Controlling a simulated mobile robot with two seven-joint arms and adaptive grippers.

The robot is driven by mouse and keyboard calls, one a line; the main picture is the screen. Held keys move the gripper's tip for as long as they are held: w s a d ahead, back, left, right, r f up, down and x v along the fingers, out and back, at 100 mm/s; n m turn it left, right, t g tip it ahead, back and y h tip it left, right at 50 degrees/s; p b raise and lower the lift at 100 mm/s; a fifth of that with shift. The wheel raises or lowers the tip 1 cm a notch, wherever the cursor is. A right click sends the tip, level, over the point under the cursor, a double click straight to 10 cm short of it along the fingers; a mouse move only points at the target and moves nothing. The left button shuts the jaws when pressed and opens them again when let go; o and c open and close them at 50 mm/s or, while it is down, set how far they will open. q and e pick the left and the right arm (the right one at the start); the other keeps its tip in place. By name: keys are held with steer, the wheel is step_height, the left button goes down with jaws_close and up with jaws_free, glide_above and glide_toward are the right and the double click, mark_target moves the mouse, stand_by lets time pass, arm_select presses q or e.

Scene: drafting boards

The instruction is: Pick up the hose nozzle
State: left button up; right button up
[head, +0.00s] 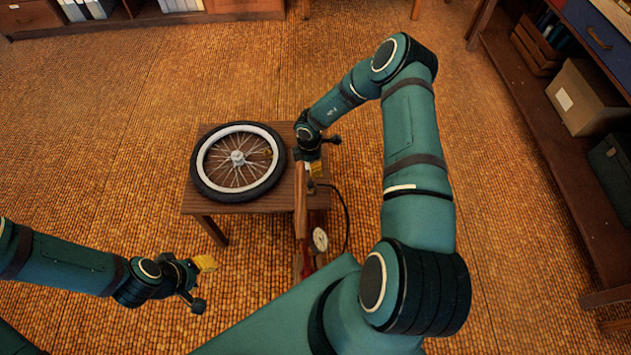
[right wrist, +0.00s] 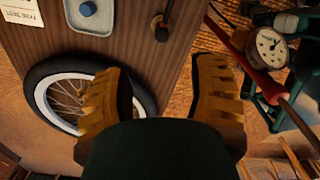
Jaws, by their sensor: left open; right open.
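The hose nozzle looks to be the small dark piece with a brass-coloured end (right wrist: 161,27), lying on the wooden table near its edge in the right wrist view. I cannot make it out in the head view, where my right arm covers that area. My right gripper (head: 316,172) is over the right side of the table, open. In the right wrist view, its yellow fingers (right wrist: 162,88) are apart with nothing between them, and the dark piece lies beyond the gap. My left gripper (head: 205,266) is open and empty over the floor, left of and nearer than the table.
A spoked wheel (head: 199,169) lies on the table (head: 218,208). A floor pump with a round gauge (head: 320,240) and a dark hose (head: 346,213) stands by the table's right side. Shelving stands right.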

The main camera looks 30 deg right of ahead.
mark_target(311, 182)
step_height(311, 182, down, 9)
steer(key=shift+r+b, duration=0.2)
steer(key=shift+b, duration=0.95)
step_height(311, 182, down, 5)
steer(key=shift+s+a+f+b, duration=0.1)
steer(key=shift+a+b, duration=0.05)
steer(key=shift+b, duration=0.8)
jaws_close()
